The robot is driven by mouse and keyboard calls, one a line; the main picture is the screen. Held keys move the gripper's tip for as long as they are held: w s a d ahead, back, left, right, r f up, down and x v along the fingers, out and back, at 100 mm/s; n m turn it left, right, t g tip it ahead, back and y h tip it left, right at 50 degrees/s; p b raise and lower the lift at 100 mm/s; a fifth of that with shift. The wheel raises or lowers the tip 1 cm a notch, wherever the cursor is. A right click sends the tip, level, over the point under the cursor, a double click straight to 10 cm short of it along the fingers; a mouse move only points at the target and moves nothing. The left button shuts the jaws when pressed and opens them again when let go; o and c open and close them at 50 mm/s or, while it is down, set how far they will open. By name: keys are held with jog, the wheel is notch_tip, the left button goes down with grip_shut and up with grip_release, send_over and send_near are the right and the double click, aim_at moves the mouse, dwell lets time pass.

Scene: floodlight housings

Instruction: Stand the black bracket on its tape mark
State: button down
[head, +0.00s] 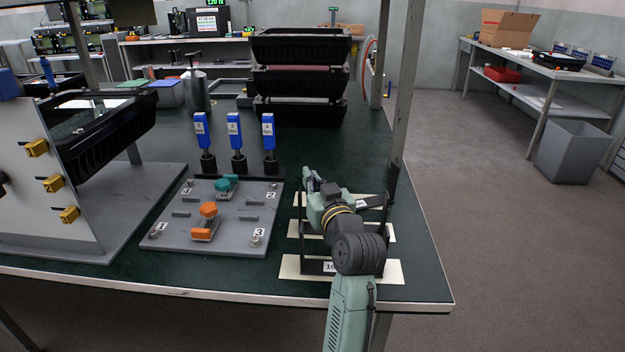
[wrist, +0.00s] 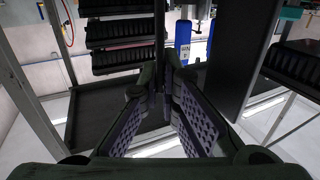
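Black brackets stand by pale tape marks at the table's right: a front one (head: 318,268) has a white label, and a rear one (head: 392,188) has a tall right upright. My arm hides much of them, so I cannot tell which tape each base touches. Pale tape strips show in front (head: 385,272) and at the middle (head: 383,233). My gripper (head: 308,180) is beside the brackets' left side. In the wrist view its patterned fingers (wrist: 160,95) are apart, with a thin black bar (wrist: 160,30) at the gap. Contact is unclear. A broad black panel (wrist: 245,60) is close on the right.
A grey fixture plate (head: 225,240) with orange and teal clamps lies left of the brackets. Blue-topped tools (head: 235,130) stand behind it. Stacked black crates (head: 300,80) are at the back. A metal post (head: 402,85) rises behind the brackets. The table's right edge is near.

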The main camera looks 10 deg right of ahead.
jog(key=shift+f, duration=0.1)
jog(key=c, duration=2.1)
grip_release()
jog(key=shift+r, duration=0.2)
jog(key=s, duration=0.4)
jog(key=s+d+b, duration=0.1)
jog(key=s, duration=0.3)
jog(key=s+b, duration=0.1)
jog(key=s, duration=0.3)
jog(key=shift+d, duration=0.15)
